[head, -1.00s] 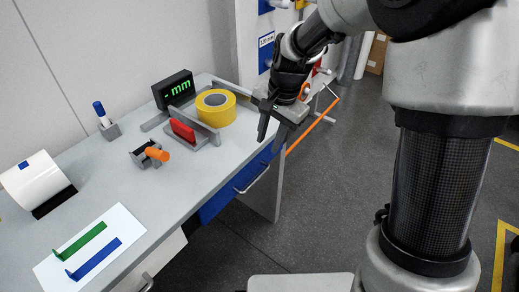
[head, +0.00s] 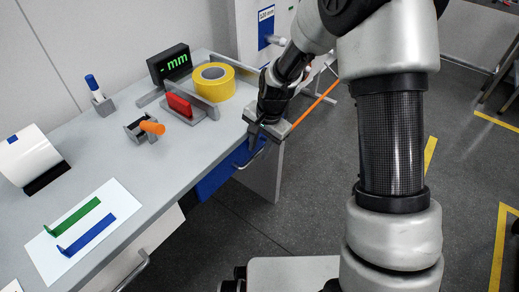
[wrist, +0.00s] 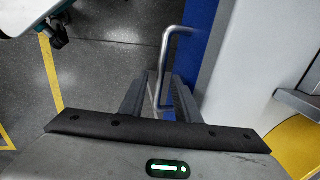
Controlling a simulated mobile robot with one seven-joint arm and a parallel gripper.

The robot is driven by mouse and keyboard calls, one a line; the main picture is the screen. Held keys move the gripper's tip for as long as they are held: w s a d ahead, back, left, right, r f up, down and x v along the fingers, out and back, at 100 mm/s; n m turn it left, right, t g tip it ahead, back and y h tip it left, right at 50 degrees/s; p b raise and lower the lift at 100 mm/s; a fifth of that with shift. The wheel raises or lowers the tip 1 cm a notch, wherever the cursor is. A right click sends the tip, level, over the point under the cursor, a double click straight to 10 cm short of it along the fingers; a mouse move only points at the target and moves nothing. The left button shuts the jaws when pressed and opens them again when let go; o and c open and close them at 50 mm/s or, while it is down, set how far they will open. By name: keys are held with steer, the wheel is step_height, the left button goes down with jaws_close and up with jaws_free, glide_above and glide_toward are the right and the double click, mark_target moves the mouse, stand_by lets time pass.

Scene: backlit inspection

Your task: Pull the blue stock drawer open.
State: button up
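The blue stock drawer (head: 216,180) is under the right end of the grey bench and looks shut. Its front also shows as a blue strip in the wrist view (wrist: 200,40). Its metal bar handle (head: 247,162) is partly hidden by my gripper in the head view. My gripper (head: 256,143) points down at the bench edge, just above the handle. In the wrist view my gripper (wrist: 158,100) is open, and the handle (wrist: 165,65) runs between its two fingers. I cannot tell whether either finger touches it.
A yellow tape roll (head: 212,82), a red block (head: 179,104), a display (head: 170,64) and an orange-handled tool (head: 151,127) stand on the bench (head: 120,150). Another handle (head: 135,270) is at lower left. The floor (head: 290,225) before the drawer is clear.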

jaws_close()
stand_by(0.3)
